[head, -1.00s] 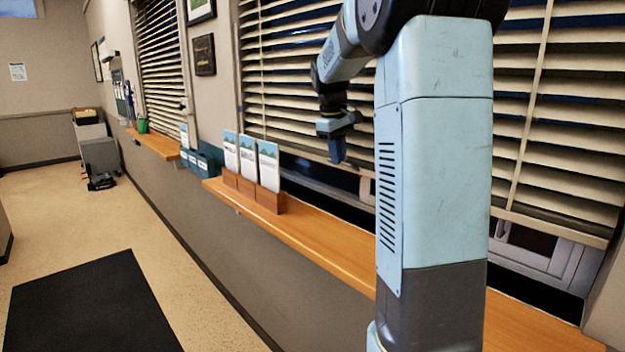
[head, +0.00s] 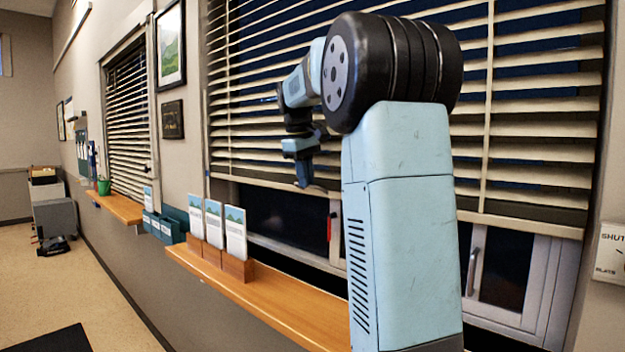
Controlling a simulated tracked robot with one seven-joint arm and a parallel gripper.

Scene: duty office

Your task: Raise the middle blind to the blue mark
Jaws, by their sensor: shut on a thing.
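The wide blind in front of me, which I take as the middle blind (head: 262,105), has pale slats and is partly raised. Its bottom rail (head: 250,182) hangs above the sill, with dark window glass showing below. My gripper (head: 303,180) is at this rail and shut on it; my arm hides part of the blind and the exact contact. A red mark (head: 329,228) shows on the window frame below the rail. I cannot make out a blue mark.
A wooden sill shelf (head: 290,305) runs below the blind, with upright cards in wooden holders (head: 237,268) close to my gripper's left. Teal boxes (head: 172,226) and another blind (head: 128,95) are farther left. A sign (head: 610,250) is on the right wall.

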